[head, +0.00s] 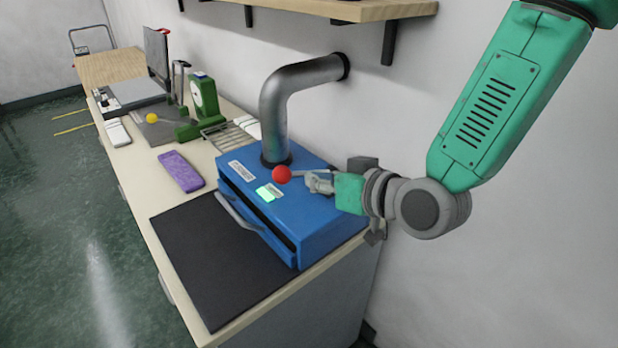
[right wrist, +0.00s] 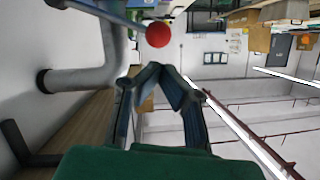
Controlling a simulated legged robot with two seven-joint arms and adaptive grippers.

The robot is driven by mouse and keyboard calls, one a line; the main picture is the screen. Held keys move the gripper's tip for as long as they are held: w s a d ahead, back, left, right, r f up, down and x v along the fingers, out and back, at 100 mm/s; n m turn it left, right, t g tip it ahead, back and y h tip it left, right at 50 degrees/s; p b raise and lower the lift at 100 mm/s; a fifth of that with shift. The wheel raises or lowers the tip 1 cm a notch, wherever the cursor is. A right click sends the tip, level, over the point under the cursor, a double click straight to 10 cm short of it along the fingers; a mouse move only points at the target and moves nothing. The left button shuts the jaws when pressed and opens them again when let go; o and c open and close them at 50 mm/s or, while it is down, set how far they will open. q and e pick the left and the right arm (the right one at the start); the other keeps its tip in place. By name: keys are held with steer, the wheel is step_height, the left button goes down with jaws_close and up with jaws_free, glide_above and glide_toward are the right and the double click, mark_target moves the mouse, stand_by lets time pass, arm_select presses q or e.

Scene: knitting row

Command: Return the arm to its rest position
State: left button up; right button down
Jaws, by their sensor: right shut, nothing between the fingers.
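My right arm (head: 495,110) comes in from the upper right of the head view. My right gripper (head: 318,183) is shut and empty, just right of a red ball knob (head: 281,174) on a thin grey lever. The knob and lever sit by the top of a blue box machine (head: 318,222). In the right wrist view the closed fingertips (right wrist: 158,72) are below the red knob (right wrist: 158,34), with a gap in the picture. I cannot tell the exact depth between them. My left gripper is not in view.
A metal duct (head: 284,95) rises from the blue machine into the wall. A shelf (head: 345,9) hangs above. A black mat (head: 215,265) lies before the machine. A purple item (head: 181,171) and green press (head: 205,98) are farther along the bench. Open floor lies left.

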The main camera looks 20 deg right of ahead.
steer(key=shift+w+d, duration=0.1)
steer(key=shift+d, duration=0.05)
steer(key=s+d+f+g+h+b, duration=0.15)
steer(key=s+f, duration=0.25)
steer(key=f, duration=0.5)
steer(key=s+d+f+m+g+h+b, duration=0.1)
steer(key=s+d+f+g+b, duration=0.2)
steer(key=f, duration=0.6)
steer(key=s+f+g+h+b, duration=0.1)
steer(key=s+f+g, duration=0.1)
steer(key=s+f, duration=0.5)
steer(key=s+d+f+g+h+b, duration=0.1)
steer(key=s+d+f+g+b, duration=0.1)
steer(key=s+f, duration=0.5)
steer(key=s+d+f+g+h+b, duration=0.1)
steer(key=s+d+f+g+b, duration=0.1)
steer(key=s+f, duration=0.5)
steer(key=shift+d+f+m+g, duration=0.3)
steer(key=shift+d+f+g, duration=0.35)
steer(key=shift+d+g, duration=0.25)
